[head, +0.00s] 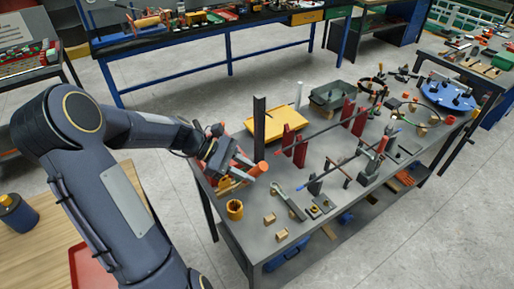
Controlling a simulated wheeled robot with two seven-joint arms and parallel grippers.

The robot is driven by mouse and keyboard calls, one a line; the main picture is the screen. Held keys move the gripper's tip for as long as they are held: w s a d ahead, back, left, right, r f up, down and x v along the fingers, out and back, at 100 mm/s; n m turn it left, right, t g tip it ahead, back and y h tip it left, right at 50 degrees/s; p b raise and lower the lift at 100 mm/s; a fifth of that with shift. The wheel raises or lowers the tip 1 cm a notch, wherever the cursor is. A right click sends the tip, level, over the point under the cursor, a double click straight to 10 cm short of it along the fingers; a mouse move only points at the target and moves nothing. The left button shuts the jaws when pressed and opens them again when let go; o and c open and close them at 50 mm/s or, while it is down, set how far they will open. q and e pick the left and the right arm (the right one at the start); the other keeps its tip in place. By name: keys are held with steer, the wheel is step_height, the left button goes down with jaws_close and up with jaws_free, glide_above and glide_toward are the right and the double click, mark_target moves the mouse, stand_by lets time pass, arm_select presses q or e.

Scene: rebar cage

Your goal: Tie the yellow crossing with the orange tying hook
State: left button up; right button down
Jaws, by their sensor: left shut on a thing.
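My left gripper (240,168) comes in from the left over the near left part of the grey workbench (270,245). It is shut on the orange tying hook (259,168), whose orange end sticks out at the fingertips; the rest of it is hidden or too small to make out. Thin rods lie to the right of the gripper, apart from it: a dark red rod (322,130) across red stands (300,150), and a lower rod (379,142) with shorter bars crossing it. I cannot make out which crossing is yellow. My right gripper is not in view.
Small wooden blocks (270,218) lie near the front edge. A blue round plate (448,95) is at the far right.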

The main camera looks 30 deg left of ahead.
arm_select(q)
steer(key=shift+w+a+r, duration=0.1)
steer(key=shift+a+r, duration=0.1)
steer(key=shift+r, duration=0.25)
steer(key=shift+r+p, duration=0.1)
steer(key=shift+p, duration=0.3)
steer(key=shift+f+b, duration=2.15)
steer(key=shift+f, duration=1.35)
steer(key=shift+r, duration=0.1)
